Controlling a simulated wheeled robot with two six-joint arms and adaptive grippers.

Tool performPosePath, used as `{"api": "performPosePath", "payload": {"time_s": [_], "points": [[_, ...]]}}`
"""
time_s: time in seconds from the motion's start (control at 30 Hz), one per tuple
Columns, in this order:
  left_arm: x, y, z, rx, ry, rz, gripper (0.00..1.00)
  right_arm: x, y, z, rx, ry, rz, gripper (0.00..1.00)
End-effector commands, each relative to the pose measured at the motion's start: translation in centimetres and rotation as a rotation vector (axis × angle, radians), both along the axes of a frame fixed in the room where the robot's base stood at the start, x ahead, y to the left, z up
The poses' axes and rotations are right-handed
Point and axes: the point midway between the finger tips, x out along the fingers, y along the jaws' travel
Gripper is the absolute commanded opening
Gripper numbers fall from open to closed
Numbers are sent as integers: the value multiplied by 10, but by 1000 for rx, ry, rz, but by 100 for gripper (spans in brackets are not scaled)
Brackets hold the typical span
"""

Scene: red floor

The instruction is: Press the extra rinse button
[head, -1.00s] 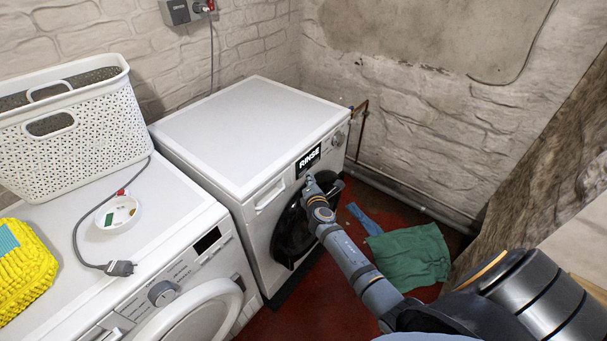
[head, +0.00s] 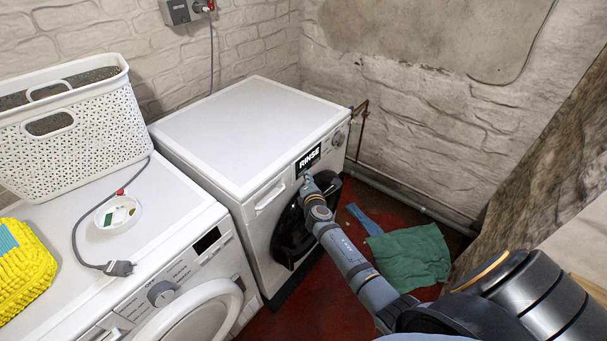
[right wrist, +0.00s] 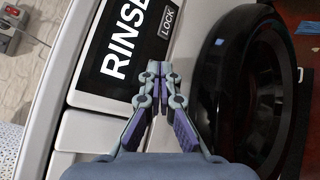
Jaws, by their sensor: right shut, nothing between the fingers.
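The far washing machine (head: 236,140) stands in the corner and has a black panel (head: 308,158) marked RINSE on its front. In the right wrist view the panel (right wrist: 108,72) fills the upper left and also shows a LOCK label (right wrist: 167,20). I cannot make out a separate extra rinse button. My right gripper (head: 306,180) is shut and empty at the machine's front, just below the panel. In the right wrist view its fingertips (right wrist: 158,68) lie over the panel's lower edge; I cannot tell whether they touch. My left gripper is not in view.
The dark round door (head: 288,236) is below my right gripper. A green cloth (head: 410,255) lies on the red floor.

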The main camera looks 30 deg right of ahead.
Motion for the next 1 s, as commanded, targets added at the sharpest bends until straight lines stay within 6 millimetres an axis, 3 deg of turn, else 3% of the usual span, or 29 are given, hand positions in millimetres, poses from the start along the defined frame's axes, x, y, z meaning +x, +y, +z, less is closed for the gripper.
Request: {"api": "performPosePath", "payload": {"time_s": [0.37,1.0], "points": [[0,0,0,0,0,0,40,1,1,0,1,-1,0,0],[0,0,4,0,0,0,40,-14,-5,0,1,-1,0,0]]}}
